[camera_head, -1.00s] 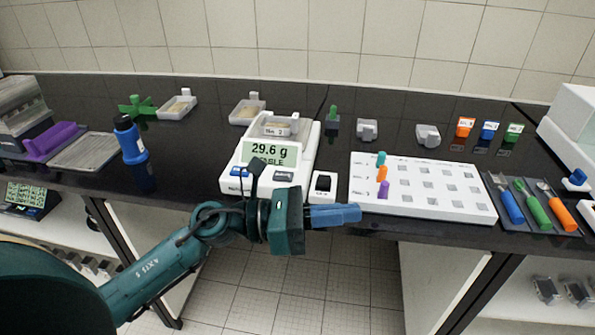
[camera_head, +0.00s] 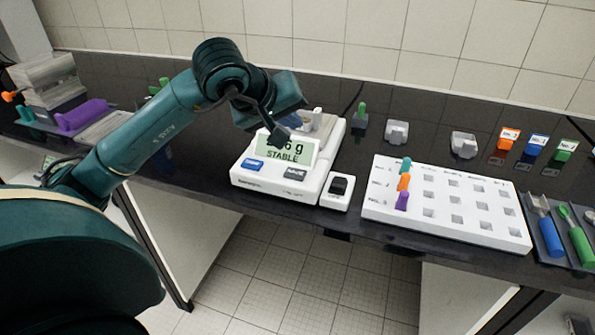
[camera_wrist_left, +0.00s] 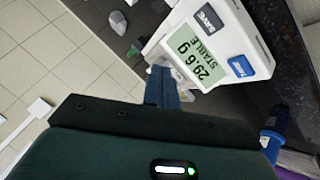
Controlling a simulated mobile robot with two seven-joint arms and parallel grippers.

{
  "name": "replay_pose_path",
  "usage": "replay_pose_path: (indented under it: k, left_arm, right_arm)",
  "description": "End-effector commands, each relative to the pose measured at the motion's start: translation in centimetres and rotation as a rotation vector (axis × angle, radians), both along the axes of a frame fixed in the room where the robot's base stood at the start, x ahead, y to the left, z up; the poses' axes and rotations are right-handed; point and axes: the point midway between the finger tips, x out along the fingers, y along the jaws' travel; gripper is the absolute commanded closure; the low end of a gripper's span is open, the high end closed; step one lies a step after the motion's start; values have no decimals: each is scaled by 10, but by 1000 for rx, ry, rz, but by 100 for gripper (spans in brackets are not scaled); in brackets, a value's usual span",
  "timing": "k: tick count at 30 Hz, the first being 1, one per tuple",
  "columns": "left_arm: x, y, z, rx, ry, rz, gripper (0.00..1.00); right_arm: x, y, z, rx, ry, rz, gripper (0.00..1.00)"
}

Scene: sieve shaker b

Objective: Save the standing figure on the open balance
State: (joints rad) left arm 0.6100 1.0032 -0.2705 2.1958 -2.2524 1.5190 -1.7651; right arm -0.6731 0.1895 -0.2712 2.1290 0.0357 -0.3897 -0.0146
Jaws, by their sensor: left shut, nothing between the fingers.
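The white balance (camera_head: 325,165) stands on the dark bench. Its display (camera_head: 300,150) is partly covered by my arm in the head view. In the left wrist view the display (camera_wrist_left: 197,60) reads 29.6 g STABLE. Below the display are a blue key (camera_head: 253,164) and a grey key (camera_head: 294,174); the grey key (camera_wrist_left: 207,18) reads SAVE in the wrist view. My left gripper (camera_head: 292,121) is over the balance, behind the display, largely hiding the pan. Its blue fingers (camera_wrist_left: 162,85) are shut and empty, apart from the keys. My right gripper is not in view.
A small white box with a black switch (camera_head: 338,187) sits right of the balance. Further right are a white peg board (camera_head: 450,222) with coloured pegs, and brushes (camera_head: 548,236). Labelled orange, blue and green pieces stand behind. Purple and grey gear (camera_head: 82,114) is at left.

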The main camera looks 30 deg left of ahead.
Motion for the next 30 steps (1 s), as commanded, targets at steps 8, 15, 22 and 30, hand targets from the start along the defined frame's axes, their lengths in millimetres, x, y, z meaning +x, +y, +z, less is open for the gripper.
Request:
replay_pose_path:
  k: [8,15,22,30]
  left_arm:
    - [0,-1,-6,-5,2,-1,100]
    - [0,-1,-38,-9,5,-1,100]
    - [0,-1,-69,-9,4,0,100]
    - [0,-1,-88,-5,0,-1,100]
  right_arm:
    - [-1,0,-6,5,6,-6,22]
    - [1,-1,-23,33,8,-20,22]
    - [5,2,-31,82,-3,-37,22]
    - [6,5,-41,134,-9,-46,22]
